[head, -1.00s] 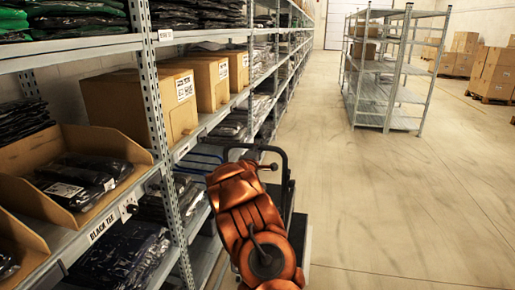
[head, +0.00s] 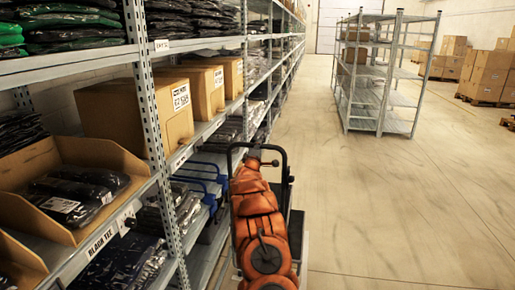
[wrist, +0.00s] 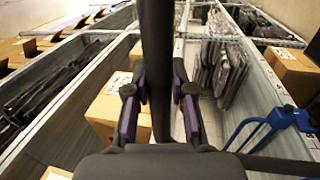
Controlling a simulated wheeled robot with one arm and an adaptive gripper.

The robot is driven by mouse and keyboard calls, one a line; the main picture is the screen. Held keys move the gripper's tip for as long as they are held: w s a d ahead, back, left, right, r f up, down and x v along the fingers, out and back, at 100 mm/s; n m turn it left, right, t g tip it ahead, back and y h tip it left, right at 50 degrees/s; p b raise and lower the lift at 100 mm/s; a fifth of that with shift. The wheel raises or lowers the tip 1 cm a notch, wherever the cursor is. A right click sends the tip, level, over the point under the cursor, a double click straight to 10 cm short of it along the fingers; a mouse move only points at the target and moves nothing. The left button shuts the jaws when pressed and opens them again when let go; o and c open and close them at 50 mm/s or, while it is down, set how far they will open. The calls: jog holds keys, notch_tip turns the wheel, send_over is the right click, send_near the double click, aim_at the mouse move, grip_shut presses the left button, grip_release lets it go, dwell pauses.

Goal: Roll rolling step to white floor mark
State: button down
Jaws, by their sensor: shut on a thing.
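The rolling step shows as a black tubular handle frame (head: 285,180) beside the left shelving, largely hidden behind my orange arm. My gripper (head: 259,157) is at the top of this frame, its fingers hard to make out in the head view. In the wrist view my gripper (wrist: 160,112) has its two fingers on either side of a dark upright bar (wrist: 156,50), shut on it. The step's treads and wheels are hidden. I see no white floor mark in either view.
Long shelving (head: 152,110) with cartons and dark bagged garments runs along the left, close to the step. A blue tubular frame (head: 205,168) is by the lower shelf. A grey rack (head: 382,125) stands ahead right, pallets of boxes (head: 490,75) beyond. Floor to the right is clear.

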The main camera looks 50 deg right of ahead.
jog(key=shift+w, duration=0.15)
jog(key=c, duration=1)
grip_release()
jog(key=shift+o, duration=0.2)
jog(key=shift+f, duration=0.1)
jog(key=v, duration=1.2)
jog(key=shift+d, duration=0.1)
